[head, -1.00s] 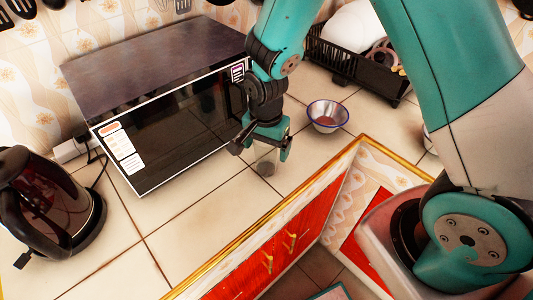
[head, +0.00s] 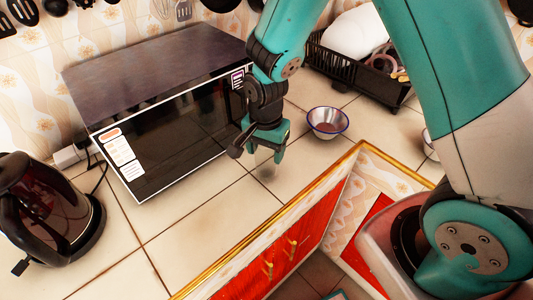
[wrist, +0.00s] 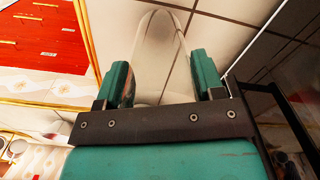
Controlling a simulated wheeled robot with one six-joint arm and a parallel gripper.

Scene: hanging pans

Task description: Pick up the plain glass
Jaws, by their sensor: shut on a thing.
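The plain glass (wrist: 160,45) is clear and see-through. In the wrist view it stands out from between the two green fingers of my gripper (wrist: 162,82), which is shut on it. In the head view my gripper (head: 270,150) is low over the tiled counter, in front of the microwave's right end. The glass (head: 267,170) is only a faint shape below the fingers there. I cannot tell whether its base touches the counter.
A black microwave (head: 175,130) stands just left of my gripper. A small blue-rimmed bowl (head: 327,123) is to the right. A dark kettle (head: 45,210) is at far left. A black dish rack (head: 360,70) is behind. The counter's gilded edge (head: 270,220) runs in front.

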